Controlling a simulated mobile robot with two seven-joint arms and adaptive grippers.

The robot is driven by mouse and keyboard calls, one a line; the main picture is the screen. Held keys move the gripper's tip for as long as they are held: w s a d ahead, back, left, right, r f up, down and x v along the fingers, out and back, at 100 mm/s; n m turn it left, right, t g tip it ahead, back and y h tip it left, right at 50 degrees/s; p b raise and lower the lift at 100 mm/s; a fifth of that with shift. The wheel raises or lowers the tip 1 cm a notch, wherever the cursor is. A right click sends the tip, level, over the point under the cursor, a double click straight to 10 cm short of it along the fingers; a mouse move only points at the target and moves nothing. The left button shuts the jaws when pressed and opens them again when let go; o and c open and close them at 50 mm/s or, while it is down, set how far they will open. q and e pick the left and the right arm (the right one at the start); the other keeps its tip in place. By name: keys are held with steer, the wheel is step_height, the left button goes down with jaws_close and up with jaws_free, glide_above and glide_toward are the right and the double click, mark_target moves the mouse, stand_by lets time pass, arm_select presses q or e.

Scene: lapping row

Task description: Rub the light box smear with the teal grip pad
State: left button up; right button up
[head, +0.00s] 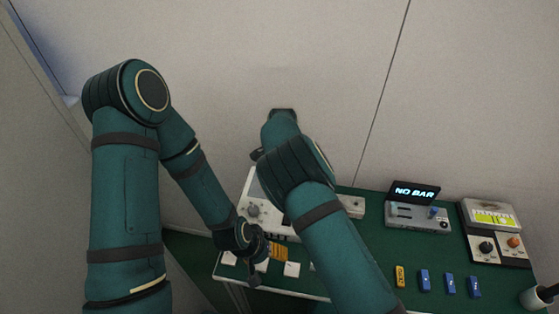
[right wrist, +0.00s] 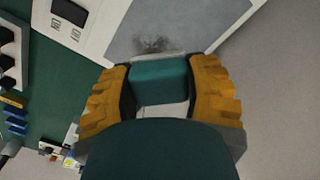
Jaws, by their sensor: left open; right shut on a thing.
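My right gripper (right wrist: 162,95) is shut on the teal grip pad (right wrist: 160,82), which sits between its yellow ribbed fingers in the right wrist view. Just beyond the pad, a dark smear (right wrist: 152,44) marks the grey panel of the white-framed light box (right wrist: 108,28). The pad's far edge appears close to the smear; I cannot tell whether it touches the panel. In the head view, my right arm hides this gripper, the pad and the smear. My left gripper (head: 268,264) is open, low in the middle above the bench's front edge.
Small white squares (head: 291,269) lie near my left gripper. To the right on the green bench (head: 375,215) stand a device with a "NO BAR" display (head: 414,192), a meter with a yellow screen (head: 492,217), and orange and blue pieces (head: 449,283). A wall rises behind.

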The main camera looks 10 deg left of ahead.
arm_select(q)
steer(key=shift+w, duration=0.1)
arm_select(e)
steer(key=shift+a, duration=0.5)
steer(key=shift+a+f, duration=0.2)
steer(key=shift+f, duration=0.05)
arm_select(q)
steer(key=shift+d+f+b, duration=0.1)
steer(key=shift+f+b, duration=1.25)
steer(key=shift+f, duration=0.05)
arm_select(e)
steer(key=shift+f, duration=2.85)
arm_select(q)
steer(key=shift+f+b, duration=0.85)
arm_select(e)
steer(key=shift+f, duration=1)
arm_select(q)
steer(key=shift+r, duration=0.25)
arm_select(e)
steer(key=shift+d+r, duration=0.15)
steer(key=shift+d, duration=0.75)
arm_select(q)
steer(key=shift+r+p, duration=0.1)
steer(key=shift+p, duration=0.25)
arm_select(e)
steer(key=shift+d, duration=1.05)
